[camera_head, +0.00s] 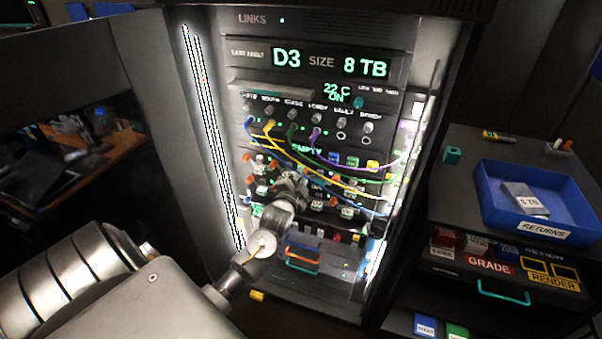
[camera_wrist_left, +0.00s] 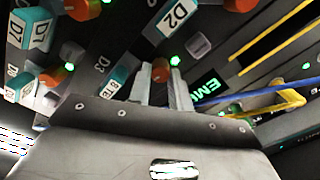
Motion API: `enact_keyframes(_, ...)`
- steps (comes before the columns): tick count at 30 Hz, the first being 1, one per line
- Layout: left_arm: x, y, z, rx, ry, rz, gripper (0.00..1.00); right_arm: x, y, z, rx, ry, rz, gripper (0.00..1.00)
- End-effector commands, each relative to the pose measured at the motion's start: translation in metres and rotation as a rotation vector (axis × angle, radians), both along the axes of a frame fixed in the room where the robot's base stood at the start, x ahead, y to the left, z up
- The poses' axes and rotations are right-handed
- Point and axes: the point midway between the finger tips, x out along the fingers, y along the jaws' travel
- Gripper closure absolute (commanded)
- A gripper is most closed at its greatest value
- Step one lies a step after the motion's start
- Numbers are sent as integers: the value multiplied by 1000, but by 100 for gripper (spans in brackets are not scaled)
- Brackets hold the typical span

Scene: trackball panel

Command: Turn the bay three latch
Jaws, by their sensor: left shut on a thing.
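The rack front (camera_head: 320,92) stands in the middle of the head view, with rows of drive bays behind my left arm. My left gripper (camera_head: 291,184) reaches the bay rows. In the left wrist view, its two fingers (camera_wrist_left: 161,82) are shut on an orange latch knob (camera_wrist_left: 160,68). A D3 label (camera_wrist_left: 101,65) is left of the fingers and a D2 label (camera_wrist_left: 172,18) is above them. I cannot tell for sure which bay the held latch belongs to. Another orange latch (camera_wrist_left: 52,76) is farther left. The display (camera_head: 286,58) reads D3, 8 TB. My right gripper is not in view.
Blue, yellow, green and purple cables (camera_head: 345,165) hang across the rack close to my left gripper. A blue returns tray (camera_head: 545,234) holding a drive (camera_head: 524,198) stands on the side cabinet at right. A yellow piece (camera_head: 257,295) lies low before the rack.

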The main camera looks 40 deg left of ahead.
Motion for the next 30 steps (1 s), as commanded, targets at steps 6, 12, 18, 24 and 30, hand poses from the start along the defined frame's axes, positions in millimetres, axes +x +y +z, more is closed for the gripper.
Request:
enact_keyframes(6, 0, 0, 3, 189, 66, -1, 100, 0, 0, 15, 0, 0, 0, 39)
enact_keyframes(12, 0, 0, 2, 332, 116, -1, 100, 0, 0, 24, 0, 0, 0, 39)
enact_keyframes(18, 0, 0, 1, 435, 151, -1, 100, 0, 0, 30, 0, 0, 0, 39)
enact_keyframes(24, 0, 0, 0, 494, 171, 0, 100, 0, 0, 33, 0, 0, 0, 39)
enact_keyframes(30, 0, 0, -1, 517, 180, -1, 100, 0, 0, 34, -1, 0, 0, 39)
